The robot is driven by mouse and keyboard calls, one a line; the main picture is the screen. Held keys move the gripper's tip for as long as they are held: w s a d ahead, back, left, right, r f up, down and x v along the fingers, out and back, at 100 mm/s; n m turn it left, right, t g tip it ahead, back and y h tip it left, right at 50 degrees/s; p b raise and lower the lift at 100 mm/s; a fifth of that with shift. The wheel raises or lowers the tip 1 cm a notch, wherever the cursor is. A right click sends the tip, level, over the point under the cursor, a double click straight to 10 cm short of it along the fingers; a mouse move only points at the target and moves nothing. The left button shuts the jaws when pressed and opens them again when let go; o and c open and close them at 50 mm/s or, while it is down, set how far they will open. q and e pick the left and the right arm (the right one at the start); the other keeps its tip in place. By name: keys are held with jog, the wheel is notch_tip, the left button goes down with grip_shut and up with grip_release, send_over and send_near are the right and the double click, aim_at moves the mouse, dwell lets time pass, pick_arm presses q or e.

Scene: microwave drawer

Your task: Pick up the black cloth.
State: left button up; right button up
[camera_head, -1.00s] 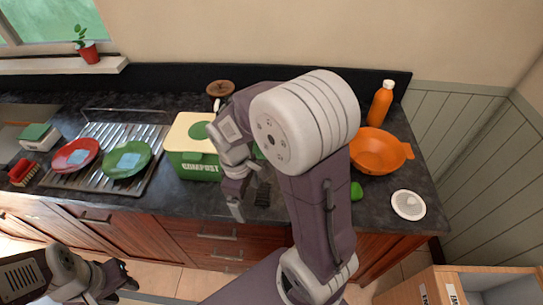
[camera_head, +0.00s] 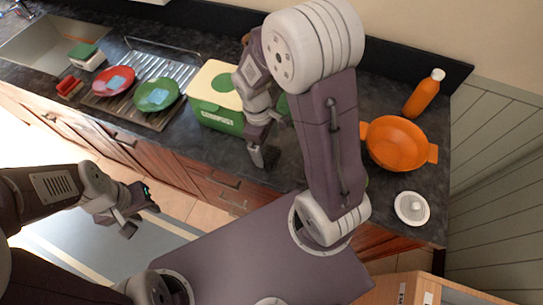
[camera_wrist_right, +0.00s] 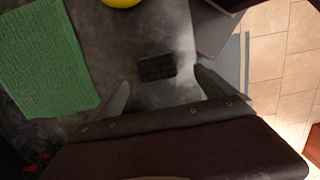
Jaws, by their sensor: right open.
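The black cloth (camera_wrist_right: 157,68) is a small dark rectangle lying flat on the dark counter in the right wrist view. In the head view it is a small dark patch (camera_head: 271,154), hard to tell from the counter beside my gripper. My right gripper (camera_wrist_right: 160,92) is open. Its two fingers show on either side below the cloth in the wrist view, apart from it, with nothing between them. In the head view my right gripper (camera_head: 261,157) points down over the front of the counter. My left gripper (camera_head: 137,213) is over the floor in front of the drawers, apart from everything.
A green cloth (camera_wrist_right: 45,55) lies left of the black cloth in the wrist view. The compost box (camera_head: 216,116) stands left of my right gripper. The orange pot (camera_head: 397,143), orange bottle (camera_head: 424,93) and white lid (camera_head: 411,208) are to the right.

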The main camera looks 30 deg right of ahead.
aim_at(270, 156)
jog(key=f, duration=0.4)
jog(key=shift+s+d+f, duration=0.1)
jog(key=shift+s+d, duration=0.15)
jog(key=shift+d+f, duration=0.25)
jog(key=shift+f, duration=0.25)
jog(key=shift+a, duration=0.1)
jog(key=c, duration=1.4)
jog(key=shift+r, duration=0.1)
jog(key=shift+c, duration=0.2)
jog(key=shift+r, duration=0.1)
jog(key=shift+r, duration=0.35)
jog(key=r, duration=0.2)
jog(key=s+r, duration=0.1)
jog(key=r, duration=0.1)
jog(key=shift+a, duration=0.25)
jog(key=s+a+r, duration=0.3)
jog(key=s+r, duration=0.3)
jog(key=s, duration=0.4)
jog(key=shift+a, duration=0.1)
